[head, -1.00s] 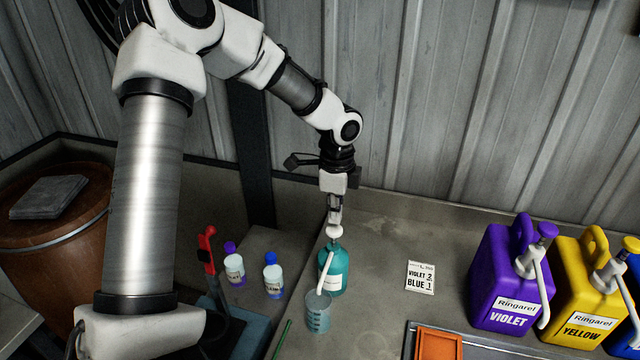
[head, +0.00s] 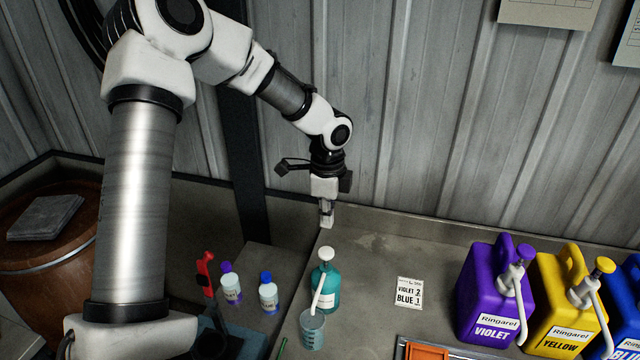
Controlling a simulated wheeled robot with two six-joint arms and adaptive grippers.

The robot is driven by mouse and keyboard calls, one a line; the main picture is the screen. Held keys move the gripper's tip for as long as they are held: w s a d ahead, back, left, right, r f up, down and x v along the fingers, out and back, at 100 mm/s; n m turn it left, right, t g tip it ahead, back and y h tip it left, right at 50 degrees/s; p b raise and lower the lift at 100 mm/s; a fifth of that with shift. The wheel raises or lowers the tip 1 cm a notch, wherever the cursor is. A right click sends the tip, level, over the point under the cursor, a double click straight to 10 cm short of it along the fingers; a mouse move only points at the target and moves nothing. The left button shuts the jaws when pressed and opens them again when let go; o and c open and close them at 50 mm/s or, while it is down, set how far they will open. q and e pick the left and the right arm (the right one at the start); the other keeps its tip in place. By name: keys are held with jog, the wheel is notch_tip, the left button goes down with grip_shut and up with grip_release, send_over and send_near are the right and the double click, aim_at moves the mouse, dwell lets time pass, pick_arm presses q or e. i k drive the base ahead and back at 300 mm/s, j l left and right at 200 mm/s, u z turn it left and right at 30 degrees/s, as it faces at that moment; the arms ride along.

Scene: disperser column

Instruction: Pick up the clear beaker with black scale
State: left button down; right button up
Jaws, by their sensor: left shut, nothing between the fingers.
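The clear beaker (head: 312,332) with dark scale marks stands upright on the bench, just in front of the teal pump bottle (head: 328,288). The white spout of that bottle reaches down to the beaker's mouth. Some tinted contents seem to show in the beaker, but I cannot tell how much. My left gripper (head: 326,222) is shut and empty, pointing down above and behind the white pump head. It is apart from the bottle and the beaker. My right gripper is not in view.
Violet (head: 492,300) and yellow (head: 562,310) pump jugs stand at right, with a blue one at the edge. A label card (head: 409,292) lies mid-bench. An orange tray (head: 428,352) is at the front. Two small bottles (head: 231,285) (head: 268,295) and a red-handled tool (head: 206,272) are at left.

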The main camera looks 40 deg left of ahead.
aim_at(313, 341)
jog(key=k, duration=1)
